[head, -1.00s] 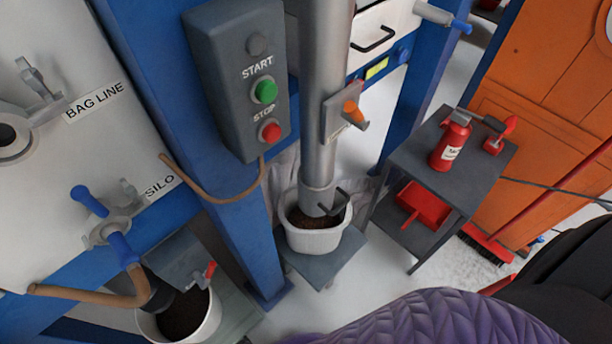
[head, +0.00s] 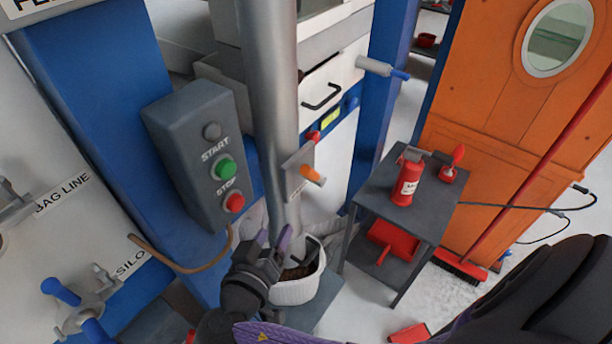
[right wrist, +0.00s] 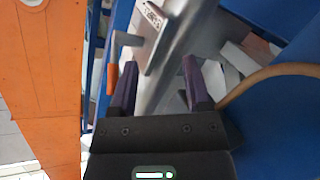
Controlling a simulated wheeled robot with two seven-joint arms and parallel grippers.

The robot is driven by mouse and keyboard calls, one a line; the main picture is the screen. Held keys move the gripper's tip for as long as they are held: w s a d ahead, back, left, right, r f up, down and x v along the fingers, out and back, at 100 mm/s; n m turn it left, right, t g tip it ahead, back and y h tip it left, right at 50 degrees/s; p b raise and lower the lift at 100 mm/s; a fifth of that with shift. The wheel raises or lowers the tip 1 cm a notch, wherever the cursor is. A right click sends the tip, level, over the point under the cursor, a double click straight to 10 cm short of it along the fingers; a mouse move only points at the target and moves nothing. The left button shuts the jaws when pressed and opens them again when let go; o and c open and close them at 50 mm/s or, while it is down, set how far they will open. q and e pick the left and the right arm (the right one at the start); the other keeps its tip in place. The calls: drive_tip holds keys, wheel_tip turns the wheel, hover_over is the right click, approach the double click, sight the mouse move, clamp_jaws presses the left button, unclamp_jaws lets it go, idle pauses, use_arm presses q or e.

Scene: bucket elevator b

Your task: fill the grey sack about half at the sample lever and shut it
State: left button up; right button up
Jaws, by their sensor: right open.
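The sample lever (head: 312,173) is an orange handle on a plate on the steel pipe (head: 270,110); it also shows in the right wrist view (right wrist: 112,80). My right gripper (head: 273,240) is open and empty, in front of the pipe's lower end and below the lever. Its two purple fingers (right wrist: 160,85) point toward the pipe. A white tub (head: 296,291) with dark material stands under the pipe, partly hidden by my gripper. Pale crumpled material (head: 252,218) shows behind the pipe; I cannot tell whether it is the grey sack. My left gripper is not in view.
A START/STOP box (head: 195,155) is on the blue post left of the pipe. A broom (head: 460,266) leans by the orange door (head: 478,140).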

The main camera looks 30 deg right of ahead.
sight(309, 173)
wheel_tip(309, 173, up, 9)
drive_tip(key=s+m+g+h, duration=0.1)
drive_tip(key=s+m+h, duration=0.15)
drive_tip(key=m, duration=0.35)
drive_tip(key=shift+m+h, duration=0.4)
drive_tip(key=shift+h, duration=0.15)
drive_tip(key=p+x, duration=0.1)
drive_tip(key=x, duration=0.9)
drive_tip(key=shift+s+f, duration=0.1)
drive_tip(key=shift+f, duration=0.05)
clamp_jaws()
